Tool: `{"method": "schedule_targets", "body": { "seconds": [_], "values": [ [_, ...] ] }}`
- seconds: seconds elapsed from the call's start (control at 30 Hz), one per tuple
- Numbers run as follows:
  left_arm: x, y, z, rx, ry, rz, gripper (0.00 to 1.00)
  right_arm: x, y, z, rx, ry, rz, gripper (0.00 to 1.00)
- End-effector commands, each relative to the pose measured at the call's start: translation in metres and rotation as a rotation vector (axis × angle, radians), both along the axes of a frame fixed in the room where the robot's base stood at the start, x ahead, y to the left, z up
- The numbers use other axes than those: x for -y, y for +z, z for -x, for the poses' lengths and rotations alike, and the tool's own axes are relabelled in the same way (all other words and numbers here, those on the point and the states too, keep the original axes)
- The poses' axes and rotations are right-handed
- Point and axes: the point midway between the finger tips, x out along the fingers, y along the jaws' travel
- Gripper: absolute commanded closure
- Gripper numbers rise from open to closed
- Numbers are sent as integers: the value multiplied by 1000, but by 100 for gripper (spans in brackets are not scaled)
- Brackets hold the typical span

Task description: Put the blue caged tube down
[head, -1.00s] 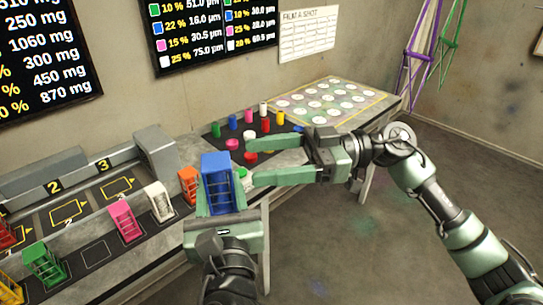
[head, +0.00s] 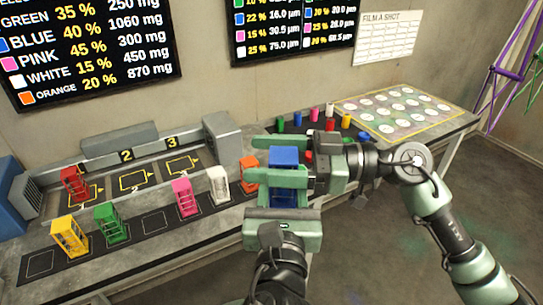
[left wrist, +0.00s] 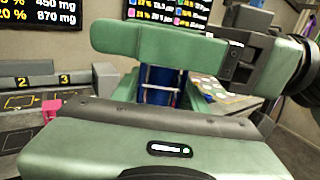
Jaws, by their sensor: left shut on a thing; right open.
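The blue caged tube (head: 285,157) is upright in my left gripper (head: 284,205), which is shut on it. In the left wrist view the blue tube (left wrist: 160,92) and its pale cage bars show partly, behind the green gripper parts. My right gripper (head: 262,160) is open and comes in from the right. Its two green fingers lie on the far and near sides of the blue tube's top in the head view. Whether they touch it I cannot tell. The tube's lower end is hidden by my left gripper.
Yellow (head: 69,237), green (head: 111,222), pink (head: 184,197), white (head: 219,184) and orange (head: 249,168) caged tubes stand along the dark strip. A red one (head: 74,184) stands behind, left. Empty outlined squares (head: 155,222) show on the strip. Small colored pots stand at the back right.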

Motion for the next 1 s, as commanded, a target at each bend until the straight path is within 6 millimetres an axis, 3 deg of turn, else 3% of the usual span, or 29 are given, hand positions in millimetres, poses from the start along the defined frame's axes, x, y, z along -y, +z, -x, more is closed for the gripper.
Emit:
{"method": "schedule_targets", "body": {
  "seconds": [0.07,0.3,0.33,0.4,0.77,1.0],
  "values": [
    [0,1,0,2,0,1,100,0,0,0,0,0,0,36],
    [0,1,0,2,0,1,100,0,0,0,0,0,0,100],
    [0,1,0,2,0,1,54,0,1,0,1,0,-2,100],
    [0,1,0,2,0,1,34,0,1,0,1,-1,-2,100],
    [0,0,2,0,-1,1,31,1,1,0,1,0,-2,100],
    [1,-1,34,-2,-4,3,31,1,1,0,1,0,-2,100]
  ]
}}
